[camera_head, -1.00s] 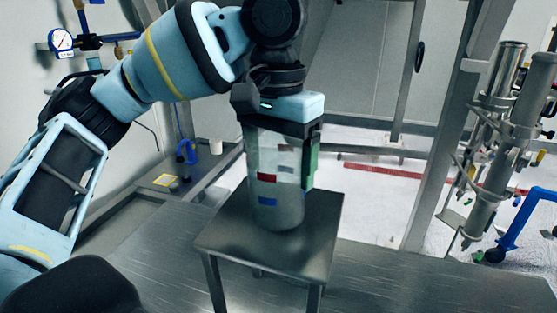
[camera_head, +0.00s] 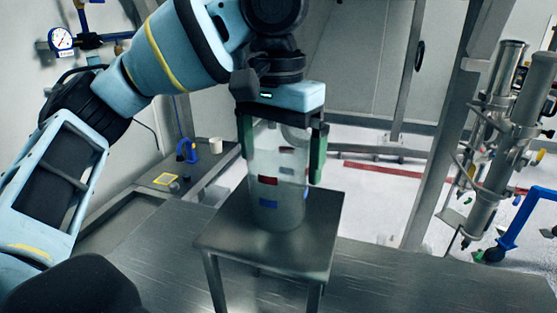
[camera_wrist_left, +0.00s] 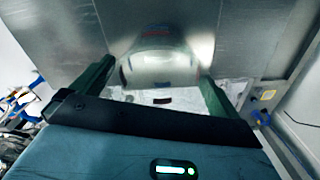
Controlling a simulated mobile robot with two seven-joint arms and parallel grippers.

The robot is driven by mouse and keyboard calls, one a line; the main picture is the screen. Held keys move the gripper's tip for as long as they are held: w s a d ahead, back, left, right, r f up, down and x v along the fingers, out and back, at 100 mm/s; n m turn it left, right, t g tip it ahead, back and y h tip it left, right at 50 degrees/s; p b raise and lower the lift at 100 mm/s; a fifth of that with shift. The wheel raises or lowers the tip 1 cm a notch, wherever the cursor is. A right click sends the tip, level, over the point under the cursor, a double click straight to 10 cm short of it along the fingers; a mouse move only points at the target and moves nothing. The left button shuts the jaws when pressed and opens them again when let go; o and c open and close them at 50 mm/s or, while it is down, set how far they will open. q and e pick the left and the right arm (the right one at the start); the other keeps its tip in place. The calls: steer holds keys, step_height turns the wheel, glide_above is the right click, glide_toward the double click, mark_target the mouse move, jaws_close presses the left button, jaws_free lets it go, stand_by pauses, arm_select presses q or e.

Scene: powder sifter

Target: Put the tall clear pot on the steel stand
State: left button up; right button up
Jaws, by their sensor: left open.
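The tall clear pot (camera_head: 276,196) stands upright on the top of the steel stand (camera_head: 225,235), with red and blue marks showing on and through its wall. My left gripper (camera_head: 283,170) is above the pot, its two green fingers spread to either side of the pot's upper part. The gripper is open. In the left wrist view the pot (camera_wrist_left: 160,68) lies between the two green fingers, with gaps beside it, and the stand's metal top (camera_wrist_left: 60,35) is behind it. My right gripper is in neither view.
The stand is on a broad metal bench (camera_head: 400,285) with bare room to its right. A white cup (camera_head: 216,145) and a blue fitting (camera_head: 188,151) are on the ledge behind left. Steel cylinders (camera_head: 510,130) and a frame post (camera_head: 445,130) stand at right.

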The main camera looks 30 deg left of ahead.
arm_select(q)
step_height(320, 180, up, 6)
stand_by(0.4)
